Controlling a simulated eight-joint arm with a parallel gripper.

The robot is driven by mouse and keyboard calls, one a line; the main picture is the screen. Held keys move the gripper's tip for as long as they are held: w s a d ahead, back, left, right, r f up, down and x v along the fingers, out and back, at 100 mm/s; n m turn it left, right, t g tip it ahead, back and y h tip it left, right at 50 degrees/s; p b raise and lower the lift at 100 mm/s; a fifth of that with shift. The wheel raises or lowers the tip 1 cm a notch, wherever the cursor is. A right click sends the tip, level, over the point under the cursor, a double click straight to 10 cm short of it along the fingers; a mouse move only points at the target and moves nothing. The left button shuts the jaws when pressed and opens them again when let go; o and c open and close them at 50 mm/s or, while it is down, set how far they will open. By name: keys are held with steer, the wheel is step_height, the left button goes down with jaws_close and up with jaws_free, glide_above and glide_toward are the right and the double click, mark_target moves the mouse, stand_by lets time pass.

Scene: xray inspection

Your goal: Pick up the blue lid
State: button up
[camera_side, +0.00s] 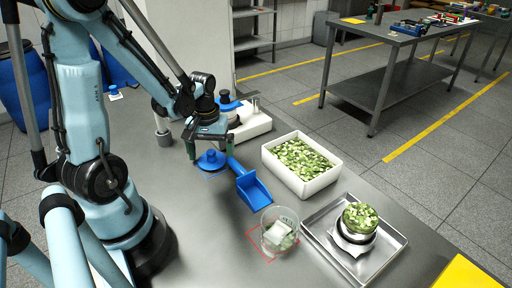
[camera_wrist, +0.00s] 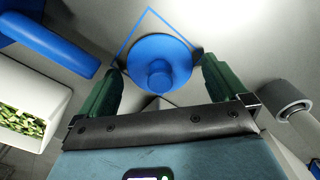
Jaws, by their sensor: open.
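The blue lid (camera_side: 211,162) is a round disc with a knob on top. It lies flat on the grey table, inside a thin blue outlined square. In the wrist view the lid (camera_wrist: 158,50) is centred ahead of my gripper, knob facing me. My gripper (camera_side: 210,154) is pointed down just above the lid, its two green fingers apart with nothing held. In the wrist view the fingertips of my gripper (camera_wrist: 161,68) flank the lid's left and right sides. Whether they touch its rim I cannot tell.
A blue scoop (camera_side: 255,191) lies close right of the lid. A white bin (camera_side: 314,186) of green pieces stands behind it. A clear container (camera_side: 283,216) stands in a red outline beside a metal tray (camera_side: 388,240) with a filled jar. A white device (camera_side: 252,124) stands behind my gripper.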

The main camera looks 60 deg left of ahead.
mark_target(212, 153)
steer(key=shift+c, duration=0.5)
steer(key=c, duration=0.8)
steer(key=shift+c, duration=0.2)
steer(key=shift+r, duration=0.1)
steer(key=shift+r, duration=0.8)
steer(key=r, duration=0.2)
steer(key=shift+d+r, duration=0.3)
steer(key=d+r, duration=0.6)
steer(key=d, duration=0.5)
steer(key=shift+s+r, duration=0.3)
